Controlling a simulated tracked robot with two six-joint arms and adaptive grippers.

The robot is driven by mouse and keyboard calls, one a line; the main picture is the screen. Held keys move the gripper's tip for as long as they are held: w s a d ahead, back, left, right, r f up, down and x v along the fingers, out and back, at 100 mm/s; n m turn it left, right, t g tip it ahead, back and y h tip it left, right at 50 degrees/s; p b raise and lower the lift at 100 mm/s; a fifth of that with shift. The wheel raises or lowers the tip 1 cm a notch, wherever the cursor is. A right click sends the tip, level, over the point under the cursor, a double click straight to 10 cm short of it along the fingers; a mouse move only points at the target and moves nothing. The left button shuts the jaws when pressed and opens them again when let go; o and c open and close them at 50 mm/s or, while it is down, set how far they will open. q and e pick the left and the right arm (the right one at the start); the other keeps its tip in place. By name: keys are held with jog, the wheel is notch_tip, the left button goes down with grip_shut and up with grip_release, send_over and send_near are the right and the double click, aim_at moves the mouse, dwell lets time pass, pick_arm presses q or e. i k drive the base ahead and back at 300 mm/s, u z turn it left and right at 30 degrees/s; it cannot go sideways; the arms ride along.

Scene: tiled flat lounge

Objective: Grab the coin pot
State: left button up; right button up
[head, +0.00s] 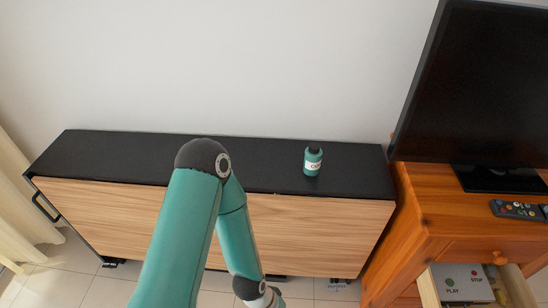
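The coin pot (313,168) looks like a small teal jar with a dark lid and a white label whose lettering is too small to read surely. It stands upright on the black top of a low cabinet (270,165), right of its middle. My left arm rises from the bottom edge, bends at a dark elbow in front of the cabinet and runs down again to the bottom edge. Its wrist shows there, but its gripper is below the picture. The elbow is left of the pot and apart from it. My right gripper is not in view.
A wooden stand (420,215) at right holds a television (480,80) and a remote control (518,209). Its open drawer (425,290) sticks out, with a grey box (462,284) inside. A wall is behind the cabinet. The cabinet top around the pot is clear. A curtain (20,200) hangs at left.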

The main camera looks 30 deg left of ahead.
aim_at(313, 163)
jog(key=u, duration=0.7)
jog(key=k, duration=0.5)
jog(key=u, duration=0.35)
jog(key=i, duration=0.95)
jog(key=u, duration=0.45)
